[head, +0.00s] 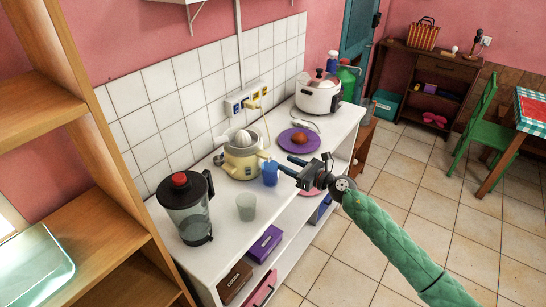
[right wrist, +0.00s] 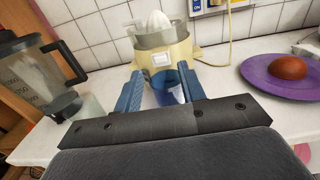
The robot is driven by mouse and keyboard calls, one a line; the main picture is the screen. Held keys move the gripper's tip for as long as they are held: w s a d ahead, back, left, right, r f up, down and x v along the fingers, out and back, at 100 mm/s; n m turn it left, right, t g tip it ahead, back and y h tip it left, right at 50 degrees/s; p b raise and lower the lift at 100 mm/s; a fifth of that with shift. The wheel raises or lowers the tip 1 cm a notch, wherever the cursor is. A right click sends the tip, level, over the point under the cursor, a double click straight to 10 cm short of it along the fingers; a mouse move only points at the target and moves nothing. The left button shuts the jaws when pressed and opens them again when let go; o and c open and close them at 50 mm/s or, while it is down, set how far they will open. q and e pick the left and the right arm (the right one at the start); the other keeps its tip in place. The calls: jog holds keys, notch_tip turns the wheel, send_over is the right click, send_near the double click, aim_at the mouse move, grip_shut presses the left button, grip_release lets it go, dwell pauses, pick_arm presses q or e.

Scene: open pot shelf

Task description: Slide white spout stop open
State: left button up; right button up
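A cream-yellow citrus juicer (head: 242,160) with a white reaming cone stands on the white counter. In the right wrist view the juicer (right wrist: 163,45) is straight ahead, with a small white square piece (right wrist: 160,59) on its front; I cannot tell for sure whether this is the spout stop. A blue cup (head: 270,174) stands at the juicer's front right, and it shows partly between my fingers in the wrist view (right wrist: 165,98). My right gripper (head: 283,165) is open and empty, its two blue fingers pointing at the juicer, apart from it. My left gripper is not in view.
A purple plate (head: 289,141) with a reddish-brown round item is behind my gripper. A white cooker (head: 318,97) is at the far end. A wooden shelf (head: 98,160) rises at left.

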aim_at(273, 156)
jog(key=p+x, duration=0.2)
jog(key=x, duration=0.3)
jog(key=shift+w+a+r, duration=0.15)
jog(key=shift+a, duration=0.05)
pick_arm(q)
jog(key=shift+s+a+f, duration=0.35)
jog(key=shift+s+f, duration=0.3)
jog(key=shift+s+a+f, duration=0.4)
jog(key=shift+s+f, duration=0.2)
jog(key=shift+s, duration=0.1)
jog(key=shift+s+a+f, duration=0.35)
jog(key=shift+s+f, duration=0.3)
pick_arm(e)
jog(key=shift+x, duration=0.75)
grip_shut()
jog(key=shift+p, duration=0.35)
jog(key=shift+r+p, duration=0.4)
jog(key=shift+r, duration=0.5)
jog(key=shift+c, duration=0.2)
grip_release()
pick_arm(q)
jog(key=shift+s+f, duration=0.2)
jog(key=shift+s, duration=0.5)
pick_arm(e)
jog(key=shift+o, duration=0.2)
jog(key=shift+d, duration=0.1)
